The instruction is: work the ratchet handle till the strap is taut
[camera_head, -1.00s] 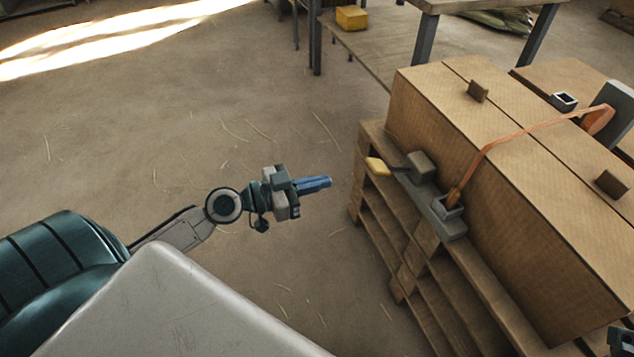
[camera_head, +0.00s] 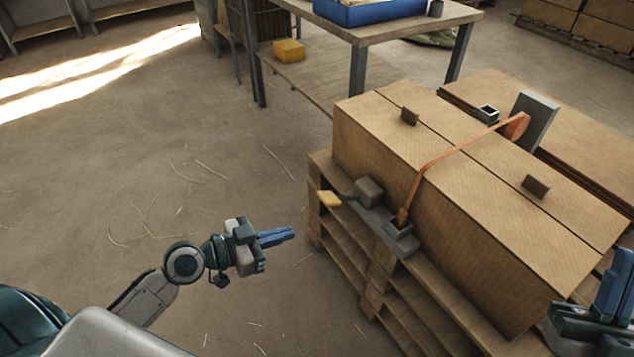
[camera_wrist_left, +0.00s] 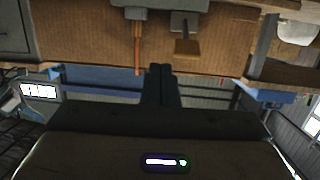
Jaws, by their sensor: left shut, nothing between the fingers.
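The ratchet (camera_head: 398,228) is a grey fitting on the pallet's near edge. Its handle, with a yellow grip (camera_head: 328,199), sticks out to the left beside a grey block. The orange strap (camera_head: 436,160) rises from the ratchet and crosses the cardboard box (camera_head: 440,260) to a grey upright plate (camera_head: 534,120). My left gripper (camera_head: 291,233) is shut and empty, left of the pallet and apart from the handle. My right gripper (camera_head: 612,280) is partly cut off at the lower right.
The box stands on a wooden pallet (camera_head: 340,250). A table (camera_head: 400,30) with a blue bin (camera_head: 370,12) stands behind, with a yellow box (camera_head: 289,51) on its lower shelf. More cardboard (camera_head: 590,150) lies at the right. The floor on the left is clear apart from straw.

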